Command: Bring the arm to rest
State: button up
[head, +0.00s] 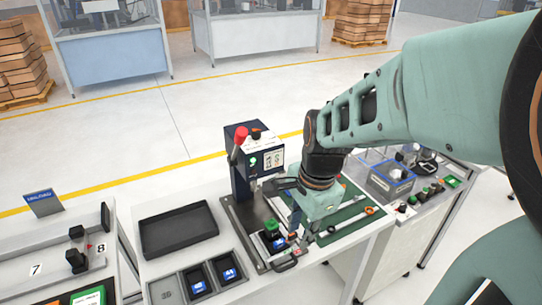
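My teal arm (385,110) reaches in from the right and bends down at a dark wrist joint. My gripper (293,232) is low over the press station on the middle bench, beside a small block with a green top (271,229). The wrist hides much of the gripper, so I cannot tell whether its fingers are open or shut, or whether they touch anything. A press (240,172) with a red knob stands just left of the wrist.
A black tray (178,229) lies empty on the bench (150,205). A grey bin (166,291) and blue-labelled parts (198,281) sit in front. A green mat (350,200) with tools lies right of my wrist. A blue-grey box (392,180) stands further right. Open floor lies behind.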

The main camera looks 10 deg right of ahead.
notch_tip(320, 180, up, 2)
jog(key=shift+r, duration=0.25)
